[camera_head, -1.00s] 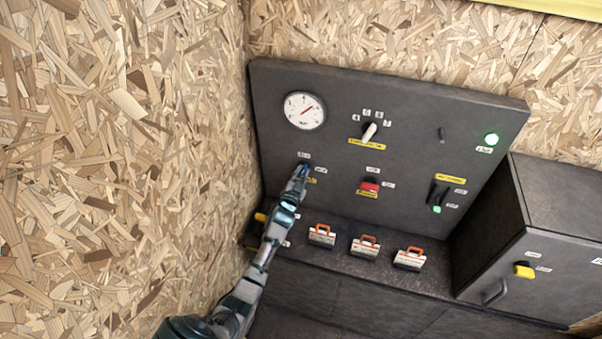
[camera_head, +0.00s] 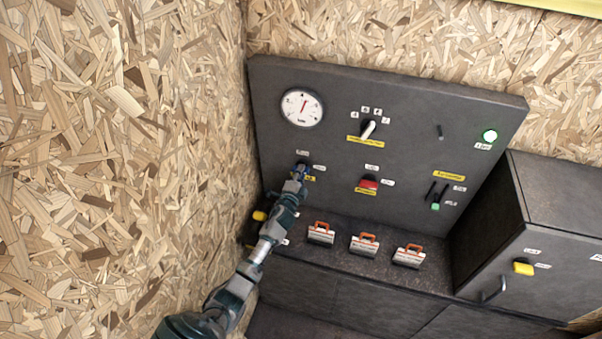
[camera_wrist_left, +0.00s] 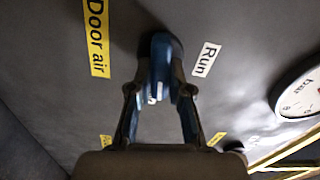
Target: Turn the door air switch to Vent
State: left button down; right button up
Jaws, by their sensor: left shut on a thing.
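The door air switch is a blue knob (camera_wrist_left: 164,50) at the top middle of the left wrist view. A yellow "Door air" label (camera_wrist_left: 96,38) is on its left and a white "Run" label (camera_wrist_left: 206,59) on its right. My left gripper (camera_wrist_left: 160,92) is shut on the knob. In the head view my left gripper (camera_head: 300,172) reaches the lower left of the dark panel and covers most of the switch. The lettering there is too small to read, and I cannot tell the knob's exact pointing. My right gripper is not in view.
The panel (camera_head: 400,115) also carries a round gauge (camera_head: 302,108), a white selector (camera_head: 368,130), a red switch (camera_head: 369,183) and a lit lamp (camera_head: 490,136). Several orange-handled padlock-like items (camera_head: 321,233) line the ledge below. A chipboard wall (camera_head: 120,150) stands close on the left.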

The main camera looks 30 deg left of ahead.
pick_arm(q)
jog(key=shift+s+f+m, duration=0.1)
jog(key=shift+f+m, duration=0.3)
jog(key=shift+m, duration=0.5)
jog(key=shift+f, duration=0.1)
jog(key=c, duration=1.2)
grip_release()
jog(key=shift+o, duration=0.6)
jog(key=shift+r, duration=0.2)
jog(key=v, duration=1.1)
jog(key=shift+s, duration=0.35)
jog(key=shift+f, duration=0.15)
